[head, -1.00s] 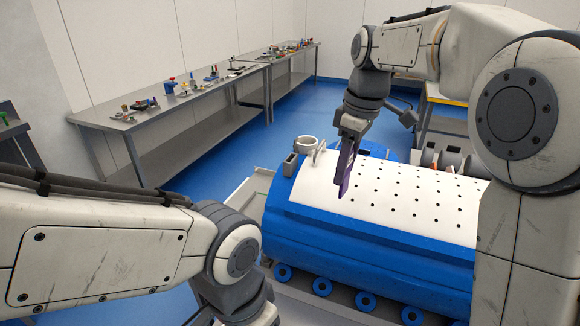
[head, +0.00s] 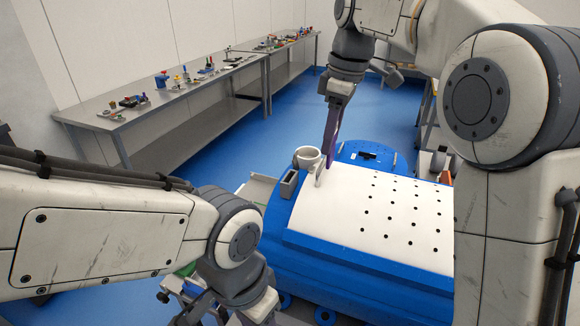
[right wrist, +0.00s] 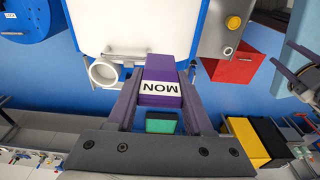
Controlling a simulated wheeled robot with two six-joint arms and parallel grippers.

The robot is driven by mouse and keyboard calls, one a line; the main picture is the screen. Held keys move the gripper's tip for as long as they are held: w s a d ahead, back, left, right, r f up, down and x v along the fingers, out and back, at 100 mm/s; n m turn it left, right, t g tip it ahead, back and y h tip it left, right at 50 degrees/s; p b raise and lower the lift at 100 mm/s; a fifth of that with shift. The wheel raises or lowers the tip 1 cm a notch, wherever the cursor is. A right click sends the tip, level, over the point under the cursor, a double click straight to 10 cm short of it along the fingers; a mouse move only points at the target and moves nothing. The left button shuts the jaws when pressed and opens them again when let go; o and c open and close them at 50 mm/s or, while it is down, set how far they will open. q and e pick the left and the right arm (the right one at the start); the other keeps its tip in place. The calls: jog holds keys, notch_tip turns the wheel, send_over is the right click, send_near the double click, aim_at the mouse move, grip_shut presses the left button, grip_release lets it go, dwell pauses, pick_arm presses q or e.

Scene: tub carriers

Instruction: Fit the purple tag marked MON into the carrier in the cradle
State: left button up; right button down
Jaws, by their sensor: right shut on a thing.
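My right gripper (head: 335,106) is shut on the purple tag (head: 331,138) and holds it above the far left end of a white perforated deck. In the right wrist view the tag (right wrist: 160,86) lies between the two purple-grey fingers, and its white label reads MON. My left arm comes in from the left; its wrist parts show at the bottom edge, and its fingertips cannot be made out. I cannot pick out the cradle or the carrier with certainty.
A long grey bench (head: 190,84) with several small objects stands along the wall. The right wrist view shows a red bin (right wrist: 230,66). Blue floor lies open between.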

jog(key=p, duration=0.3)
send_over(286, 176)
notch_tip(286, 176, down, 5)
jog(key=f, duration=0.3)
jog(key=shift+s+d+f+p, duration=0.1)
jog(key=shift+d+f+p, duration=0.1)
jog(key=shift+p, duration=0.15)
jog(key=shift+f, duration=0.5)
jog(key=shift+f, duration=0.1)
jog(key=shift+c, duration=1.5)
grip_release()
